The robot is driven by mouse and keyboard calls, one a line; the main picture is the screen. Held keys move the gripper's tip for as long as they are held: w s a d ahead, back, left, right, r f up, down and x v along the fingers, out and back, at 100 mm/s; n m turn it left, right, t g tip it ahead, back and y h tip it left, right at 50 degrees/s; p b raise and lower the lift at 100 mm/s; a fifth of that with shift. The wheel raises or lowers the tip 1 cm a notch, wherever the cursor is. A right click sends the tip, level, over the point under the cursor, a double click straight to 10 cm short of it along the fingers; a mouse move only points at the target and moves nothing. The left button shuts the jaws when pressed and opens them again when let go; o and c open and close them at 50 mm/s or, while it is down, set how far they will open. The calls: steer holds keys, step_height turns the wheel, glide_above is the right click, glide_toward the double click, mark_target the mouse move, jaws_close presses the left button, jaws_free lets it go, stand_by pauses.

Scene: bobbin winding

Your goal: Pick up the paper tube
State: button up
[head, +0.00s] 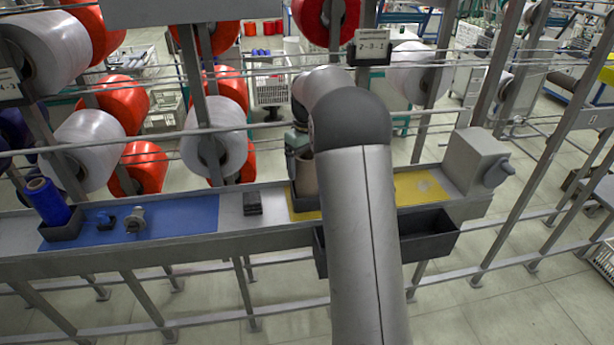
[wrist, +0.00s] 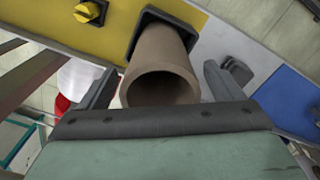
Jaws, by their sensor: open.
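The paper tube (wrist: 160,62) is a brown hollow cylinder. In the wrist view its open end faces the camera, and its far end sits in a dark square holder (wrist: 190,32) on the yellow mat. My gripper (wrist: 158,82) is open, with one dark finger on each side of the tube. Gaps show between the fingers and the tube. In the head view the tube (head: 306,172) shows partly beside my arm, which hides much of it and most of the gripper.
The shelf has a yellow mat (head: 420,187) and a blue mat (head: 185,217). A blue bobbin (head: 47,202) stands at the left. A black bin (head: 430,232) hangs in front. A rail (head: 250,128) and large spools are behind.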

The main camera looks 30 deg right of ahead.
steer(key=shift+f, duration=0.3)
steer(key=c, duration=1.3)
steer(key=shift+c, duration=0.2)
steer(key=shift+r, duration=0.1)
